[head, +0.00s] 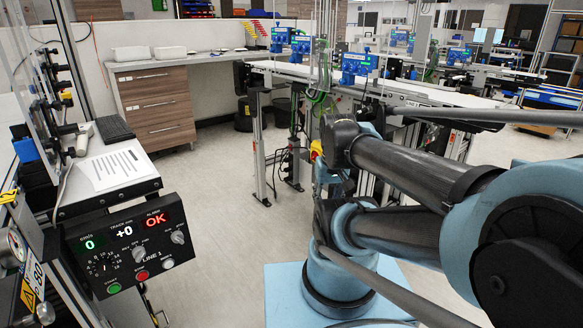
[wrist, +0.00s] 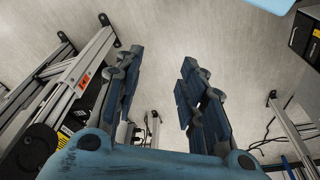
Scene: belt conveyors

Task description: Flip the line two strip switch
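My gripper (wrist: 160,72) shows in the wrist view with its two dark blue fingers spread apart. Nothing is between them; pale floor shows through the gap. I cannot make out a strip switch marked for line two in either view. In the head view, my arm crosses from the right toward the middle, and I cannot clearly see the gripper there. A small yellow and red device (head: 315,150) sits on a conveyor stand just left of my arm.
A black panel marked LINE 1 (head: 127,245) with knobs and buttons stands at lower left. A conveyor (head: 420,93) runs across the back. In the wrist view, a metal frame (wrist: 85,80) is at left and dark cables (wrist: 268,140) at right. Open floor (head: 205,180) lies left of my arm.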

